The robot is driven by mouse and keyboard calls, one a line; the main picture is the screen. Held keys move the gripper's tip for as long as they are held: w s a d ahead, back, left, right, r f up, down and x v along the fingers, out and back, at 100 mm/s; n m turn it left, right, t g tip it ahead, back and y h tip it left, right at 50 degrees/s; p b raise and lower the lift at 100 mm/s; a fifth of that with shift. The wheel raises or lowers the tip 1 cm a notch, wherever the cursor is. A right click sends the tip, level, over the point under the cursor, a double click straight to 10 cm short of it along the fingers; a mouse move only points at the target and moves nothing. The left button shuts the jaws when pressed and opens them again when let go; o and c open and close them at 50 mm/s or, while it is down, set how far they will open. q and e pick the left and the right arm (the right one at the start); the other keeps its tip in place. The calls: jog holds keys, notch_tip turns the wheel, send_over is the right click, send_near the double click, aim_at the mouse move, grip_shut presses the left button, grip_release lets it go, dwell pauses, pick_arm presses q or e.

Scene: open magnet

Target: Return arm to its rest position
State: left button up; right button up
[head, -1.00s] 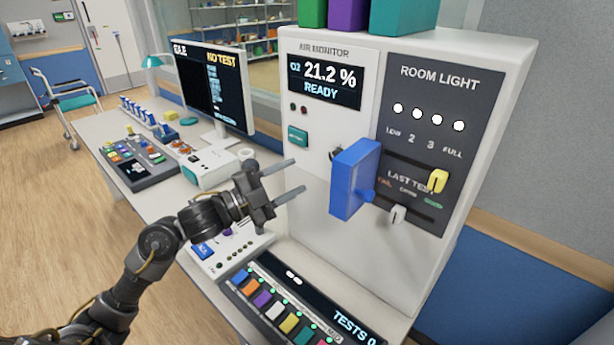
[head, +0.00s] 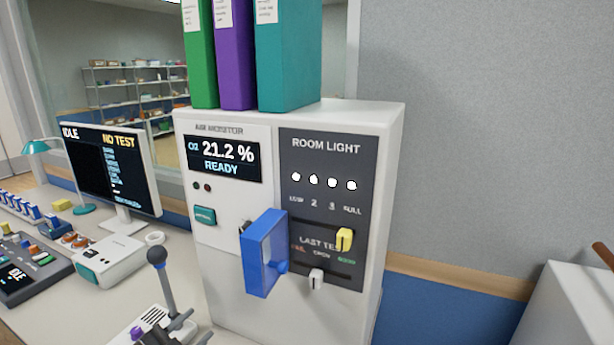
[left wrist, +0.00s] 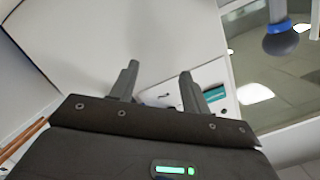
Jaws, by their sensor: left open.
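My left gripper (head: 194,328) is at the bottom edge of the head view, with two grey fingers apart and nothing between them. Most of its arm is out of frame. In the left wrist view the same gripper (left wrist: 159,70) is open and empty in front of a pale surface. The white air monitor cabinet (head: 235,290) stands to its right, and the blue block-shaped handle (head: 264,255) on its front is apart from the fingers. My right gripper is not in view.
A ball-topped lever (head: 159,262) stands just beside the left gripper. A monitor (head: 110,175), a white device (head: 112,262) and a button console (head: 30,272) stand on the desk to the left. Binders (head: 285,60) stand on the cabinet.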

pick_arm(q)
jog(key=s+f+n+g+y, duration=0.2)
jog(key=s+f+n+g, duration=0.35)
jog(key=s+f, duration=0.65)
jog(key=s+f+n+g+y, duration=0.35)
jog(key=s+f+g, duration=0.35)
jog(key=s, duration=0.8)
notch_tip(320, 180, down, 29)
jog(key=s, duration=0.2)
jog(key=s+a+f+g, duration=0.2)
jog(key=s+f, duration=1.1)
jog(key=s, duration=0.2)
jog(key=shift+s+a+f, duration=0.2)
jog(key=shift+s+f, duration=0.15)
jog(key=shift+s, duration=0.05)
jog(key=shift+h, duration=0.25)
jog(key=shift+w, duration=0.15)
